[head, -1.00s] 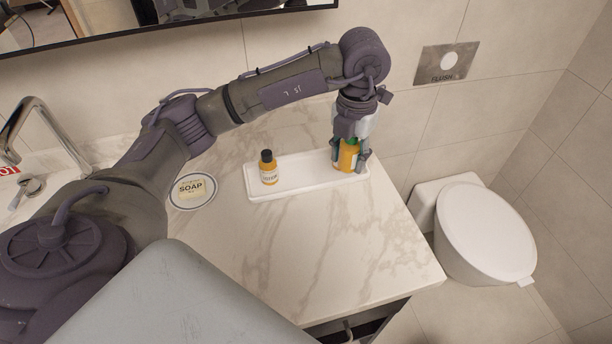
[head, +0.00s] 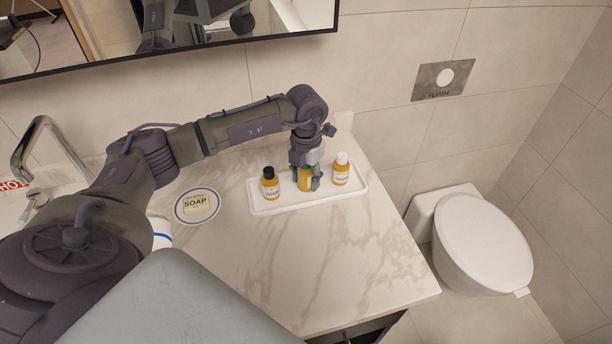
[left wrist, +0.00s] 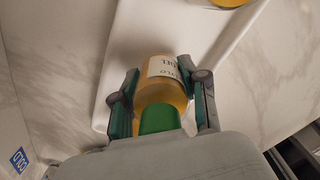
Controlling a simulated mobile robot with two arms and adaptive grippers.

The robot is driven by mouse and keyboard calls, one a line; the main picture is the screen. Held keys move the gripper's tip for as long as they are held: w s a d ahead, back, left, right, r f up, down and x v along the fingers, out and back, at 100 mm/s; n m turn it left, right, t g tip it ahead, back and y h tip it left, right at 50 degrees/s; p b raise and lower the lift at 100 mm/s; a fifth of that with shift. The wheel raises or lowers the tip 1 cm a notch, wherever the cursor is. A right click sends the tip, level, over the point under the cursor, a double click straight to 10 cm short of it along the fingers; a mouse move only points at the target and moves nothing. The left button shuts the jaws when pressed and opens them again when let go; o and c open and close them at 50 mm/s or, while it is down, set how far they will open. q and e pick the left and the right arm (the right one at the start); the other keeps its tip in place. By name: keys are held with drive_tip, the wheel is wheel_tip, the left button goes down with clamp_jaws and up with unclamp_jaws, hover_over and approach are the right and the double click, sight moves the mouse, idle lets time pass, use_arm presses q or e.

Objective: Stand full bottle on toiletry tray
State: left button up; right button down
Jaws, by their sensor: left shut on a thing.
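The white toiletry tray (head: 325,191) lies on the marble counter near the wall. My left gripper (head: 308,185) is over the middle of the tray, shut on an orange bottle (head: 304,181) with a green cap. In the left wrist view the green-capped bottle (left wrist: 160,96) sits between both fingers, its label facing away from the palm. It looks about upright; I cannot tell whether its base touches the tray. A black-capped lotion bottle (head: 270,187) stands on the tray's left part, and a white-capped bottle (head: 341,173) on its right part. My right gripper is not in view.
A round soap dish (head: 197,206) lies left of the tray. A faucet (head: 45,150) is at the far left, and a white object with a blue band (head: 160,234) shows beside my arm. The counter in front of the tray is clear. A toilet (head: 482,243) stands to the right.

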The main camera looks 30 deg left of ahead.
use_arm(q)
drive_tip(key=shift+f, duration=0.45)
drive_tip(key=shift+f, duration=0.1)
drive_tip(key=o, duration=1.2)
